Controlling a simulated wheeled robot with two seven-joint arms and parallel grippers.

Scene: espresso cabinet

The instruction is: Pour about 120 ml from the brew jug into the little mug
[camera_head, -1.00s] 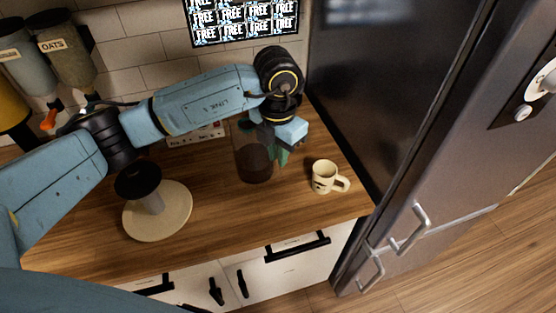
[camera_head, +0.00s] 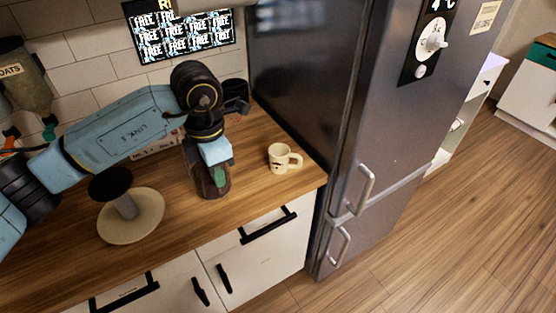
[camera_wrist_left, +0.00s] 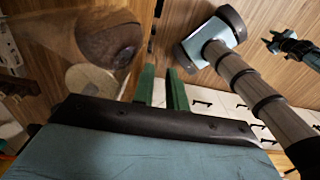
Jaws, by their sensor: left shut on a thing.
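The brew jug (camera_head: 213,189) is clear with dark liquid in it. It stands roughly upright left of the little mug in the head view and fills the upper left of the left wrist view (camera_wrist_left: 108,38). I cannot tell whether it touches the counter. My left gripper (camera_head: 218,172) is shut on the jug at its near right side; its green fingers (camera_wrist_left: 163,90) are close together in the wrist view. The little mug (camera_head: 280,158) is cream, upright on the counter, handle to the right. My right gripper (camera_wrist_left: 284,45) shows small in the wrist view; its jaws are unclear.
A round pale base with a dark-topped post (camera_head: 130,215) stands on the wooden counter to the left. A dark vessel (camera_head: 236,97) is behind my arm. The tall fridge (camera_head: 345,120) borders the counter's right end. Bare counter lies between jug and mug.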

